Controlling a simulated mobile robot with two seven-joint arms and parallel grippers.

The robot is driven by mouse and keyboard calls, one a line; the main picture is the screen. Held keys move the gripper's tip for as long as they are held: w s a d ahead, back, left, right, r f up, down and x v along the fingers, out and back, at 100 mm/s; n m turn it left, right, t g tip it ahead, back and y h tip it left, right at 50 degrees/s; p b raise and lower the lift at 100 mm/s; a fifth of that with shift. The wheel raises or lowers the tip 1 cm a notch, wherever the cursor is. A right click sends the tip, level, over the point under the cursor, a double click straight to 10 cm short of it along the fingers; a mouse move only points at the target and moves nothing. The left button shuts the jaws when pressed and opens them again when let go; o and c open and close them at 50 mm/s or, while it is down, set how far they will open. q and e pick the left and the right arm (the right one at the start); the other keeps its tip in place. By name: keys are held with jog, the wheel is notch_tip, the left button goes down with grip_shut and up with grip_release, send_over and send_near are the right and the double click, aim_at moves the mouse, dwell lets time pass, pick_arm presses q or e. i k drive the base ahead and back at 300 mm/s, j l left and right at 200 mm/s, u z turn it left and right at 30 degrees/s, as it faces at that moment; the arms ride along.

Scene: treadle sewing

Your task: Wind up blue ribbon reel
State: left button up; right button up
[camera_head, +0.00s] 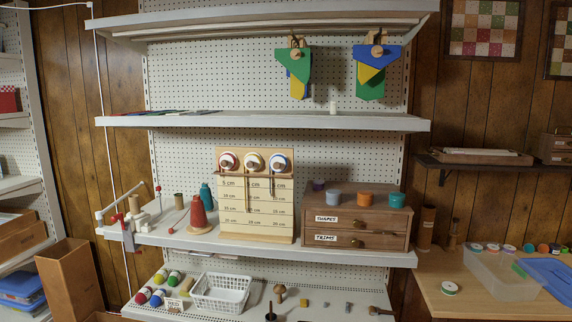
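A wooden ribbon stand (257,232) with centimetre markings stands upright on the middle shelf. Several marked rows run down its pale front. Three reels sit in a row at its top. The blue ribbon reel (279,163) is the rightmost, with a blue rim and a pale centre. A dark narrow strip hangs below it to around the second marked row. A red-rimmed reel (228,162) is at the left and another reel (253,163) is in the middle. Neither of my grippers shows in the head view.
A drawer box (325,213) with small tubs on top stands close right of the stand. A red thread cone (198,214) and a white clamped device (128,226) are to the left. The shelf above (270,122) overhangs the reels. A wooden table (500,300) is at right.

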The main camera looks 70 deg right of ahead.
aim_at(279, 162)
jog(key=z, duration=2.1)
